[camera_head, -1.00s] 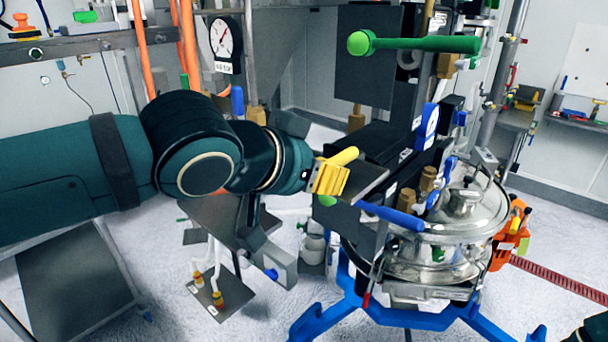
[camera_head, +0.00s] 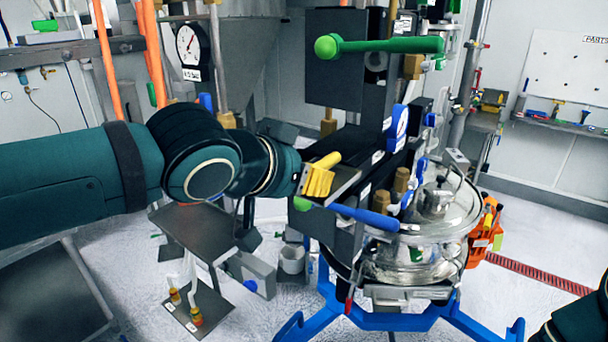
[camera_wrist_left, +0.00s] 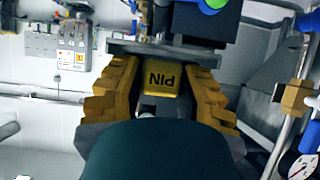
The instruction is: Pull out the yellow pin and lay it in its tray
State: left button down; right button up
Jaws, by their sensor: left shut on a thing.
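My left gripper (camera_head: 318,184) has yellow ridged fingers and is at the left side of the dark machine. It is shut on the yellow pin (camera_head: 328,160), whose rounded end sticks up above the fingers. In the left wrist view the pin's yellow block (camera_wrist_left: 161,79), marked "PIN", sits between the two fingers (camera_wrist_left: 155,95), close to a grey plate edge. Whether the pin is still seated is hidden. I cannot tell for sure which surface is the pin's tray; a grey flat stand (camera_head: 190,229) is below and left of the gripper. My right gripper is out of view.
A green lever (camera_head: 385,45) reaches across above, and a blue handle (camera_head: 364,216) is just right of and below the gripper. A shiny lidded vessel (camera_head: 437,225) stands on a blue frame (camera_head: 372,322). A gauge (camera_head: 191,46) hangs behind my arm.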

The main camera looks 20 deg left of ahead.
pick_arm(q)
jog(key=shift+f+b, duration=0.3)
jog(key=shift+b, duration=0.1)
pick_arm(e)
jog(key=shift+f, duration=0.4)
